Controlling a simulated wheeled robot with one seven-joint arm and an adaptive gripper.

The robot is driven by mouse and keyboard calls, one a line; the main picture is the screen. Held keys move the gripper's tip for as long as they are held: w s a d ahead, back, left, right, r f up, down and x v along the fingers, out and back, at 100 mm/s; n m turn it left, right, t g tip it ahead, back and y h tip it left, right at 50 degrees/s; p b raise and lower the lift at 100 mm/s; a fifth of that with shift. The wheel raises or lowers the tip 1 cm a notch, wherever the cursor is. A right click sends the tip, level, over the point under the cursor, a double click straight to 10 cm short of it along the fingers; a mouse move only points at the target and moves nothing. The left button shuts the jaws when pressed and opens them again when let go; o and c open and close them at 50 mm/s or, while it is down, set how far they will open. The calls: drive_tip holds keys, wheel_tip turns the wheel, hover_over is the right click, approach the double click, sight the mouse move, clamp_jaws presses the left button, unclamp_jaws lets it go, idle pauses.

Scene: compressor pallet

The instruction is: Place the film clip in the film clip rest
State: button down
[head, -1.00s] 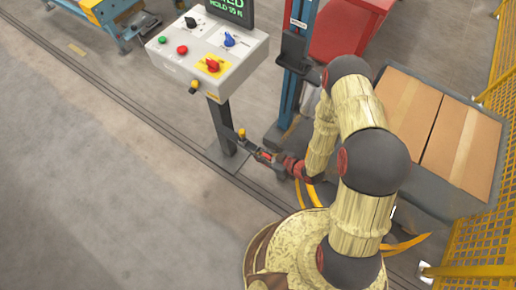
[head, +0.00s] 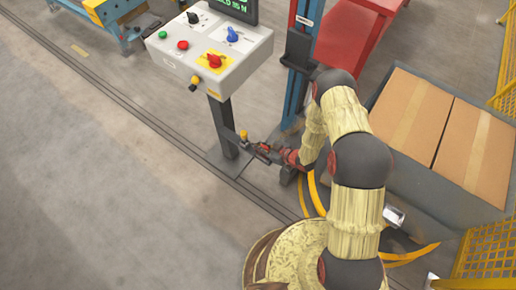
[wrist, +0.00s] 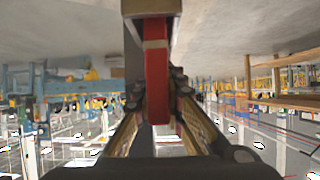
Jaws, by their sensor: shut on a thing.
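My gripper (head: 264,150) is low beside the grey post under the control box, its fingers pointing left toward the post. In the wrist view my gripper (wrist: 157,108) is shut on a long red piece, which I take to be the film clip (wrist: 156,70). In the head view the clip is too small to make out surely.
The control box (head: 208,52) with knobs and buttons tops the grey post (head: 222,125). A blue column (head: 293,85) stands right of it. Cartons (head: 445,125) fill a grey bin at the right, near yellow mesh fencing (head: 488,245). Floor at left is clear.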

drive_tip(key=shift+f, duration=0.25)
drive_tip(key=shift+f, duration=0.2)
drive_tip(key=c, duration=1.8)
unclamp_jaws()
drive_tip(key=shift+c, duration=0.2)
drive_tip(key=shift+r, duration=0.1)
